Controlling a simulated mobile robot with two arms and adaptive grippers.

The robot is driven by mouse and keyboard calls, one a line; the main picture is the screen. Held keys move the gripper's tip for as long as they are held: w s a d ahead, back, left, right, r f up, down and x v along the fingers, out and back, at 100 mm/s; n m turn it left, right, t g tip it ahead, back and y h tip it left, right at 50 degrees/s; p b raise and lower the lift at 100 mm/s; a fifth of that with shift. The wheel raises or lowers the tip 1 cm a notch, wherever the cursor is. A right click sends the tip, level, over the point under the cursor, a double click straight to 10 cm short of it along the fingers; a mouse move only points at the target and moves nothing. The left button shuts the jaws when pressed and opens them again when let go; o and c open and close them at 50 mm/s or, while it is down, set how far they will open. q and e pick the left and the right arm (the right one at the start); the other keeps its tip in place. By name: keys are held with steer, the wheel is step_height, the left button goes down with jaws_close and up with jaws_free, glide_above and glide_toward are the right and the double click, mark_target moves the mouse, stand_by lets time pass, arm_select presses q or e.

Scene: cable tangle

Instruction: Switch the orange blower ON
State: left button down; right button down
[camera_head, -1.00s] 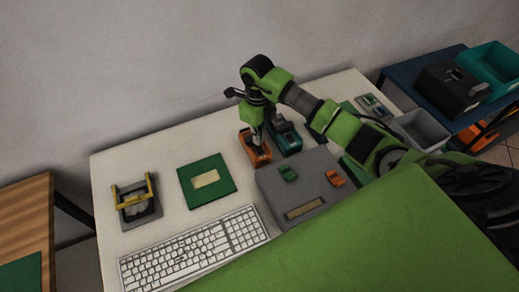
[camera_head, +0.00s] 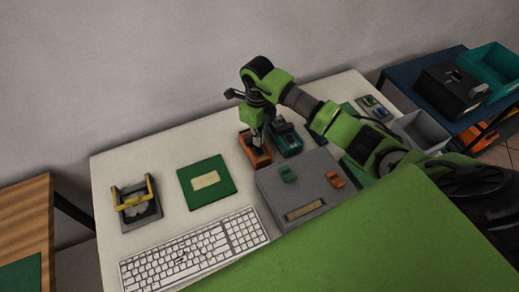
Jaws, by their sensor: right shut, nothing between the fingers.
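An orange device (camera_head: 249,152), which looks like the orange blower, stands near the back middle of the white table. My right gripper (camera_head: 257,145) points straight down over it, shut and empty, with its fingertips at or just above its top. The fingers hide part of the device, so I cannot tell whether they touch it or how its switch stands. A teal device (camera_head: 287,141) stands close on its right. In front is a grey panel (camera_head: 310,188) with a green piece (camera_head: 288,173) and an orange piece (camera_head: 334,180) on it. My left gripper is not in view.
A keyboard (camera_head: 195,250), a green board (camera_head: 190,187) and a grey fixture with a yellow handle (camera_head: 147,187) lie to the left. A grey bin (camera_head: 421,130) stands at right. My right arm crosses above the table's right side.

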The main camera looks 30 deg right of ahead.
steer(key=shift+f+b, duration=1.05)
steer(key=shift+f, duration=0.2)
stand_by(0.6)
steer(key=shift+s+r, duration=0.1)
steer(key=shift+r+p, duration=0.8)
steer(key=shift+r, duration=0.05)
steer(key=shift+r+p, duration=1.55)
steer(key=shift+r, duration=1.05)
